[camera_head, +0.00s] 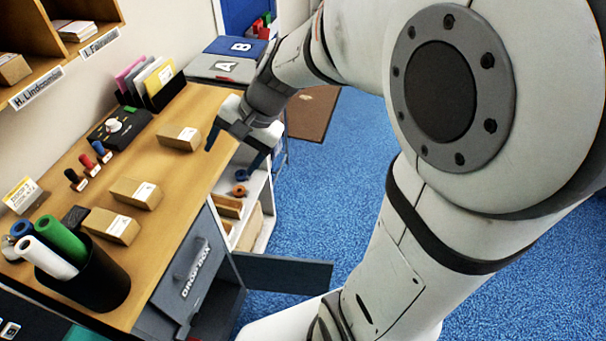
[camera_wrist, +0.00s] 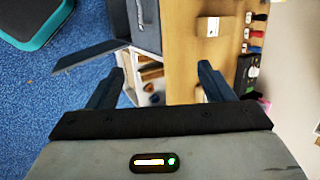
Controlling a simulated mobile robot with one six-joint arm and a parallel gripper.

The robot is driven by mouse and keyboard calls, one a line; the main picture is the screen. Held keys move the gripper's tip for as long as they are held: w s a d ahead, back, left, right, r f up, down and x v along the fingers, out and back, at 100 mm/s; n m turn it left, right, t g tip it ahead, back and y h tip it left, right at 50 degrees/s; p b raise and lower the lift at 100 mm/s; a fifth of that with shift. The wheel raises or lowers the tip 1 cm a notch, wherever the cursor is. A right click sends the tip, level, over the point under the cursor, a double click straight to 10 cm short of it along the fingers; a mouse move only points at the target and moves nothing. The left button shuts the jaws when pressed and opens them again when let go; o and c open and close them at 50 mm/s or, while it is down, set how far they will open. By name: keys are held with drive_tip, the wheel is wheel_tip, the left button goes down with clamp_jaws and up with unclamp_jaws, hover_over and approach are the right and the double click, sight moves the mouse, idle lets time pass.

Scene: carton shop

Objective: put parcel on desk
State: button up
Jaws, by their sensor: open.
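Three small brown parcels with white labels lie on the wooden desk (camera_head: 203,101). One parcel (camera_head: 178,137) is near the desk's right edge, another (camera_head: 135,193) is further left and nearer, and a third (camera_head: 110,225) is close to the pen cup. My gripper (camera_head: 232,158) is open and empty, fingers pointing down at the desk's right edge, beside the first parcel and apart from it. In the wrist view the open fingers (camera_wrist: 160,68) straddle the desk edge and shelf, and one parcel (camera_wrist: 208,27) lies on the desk beyond them.
A black cup (camera_head: 98,278) of rolled tubes stands on the near desk. The grey drop box (camera_head: 192,268) has its door (camera_head: 283,273) swung out. Open shelves (camera_head: 262,200) sit below the desk edge. Bins A and B (camera_head: 222,67) stand behind.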

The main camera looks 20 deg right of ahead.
drive_tip(key=s+d+r+n+t+h, duration=0.1)
drive_tip(key=s+d+n+h, duration=0.4)
drive_tip(key=s, duration=0.7)
drive_tip(key=d+n, duration=0.2)
drive_tip(key=d, duration=0.2)
drive_tip(key=shift+d+r+h, duration=0.25)
drive_tip(key=shift+d+h, duration=0.1)
drive_tip(key=shift+h, duration=0.05)
drive_tip(key=shift+c, duration=0.4)
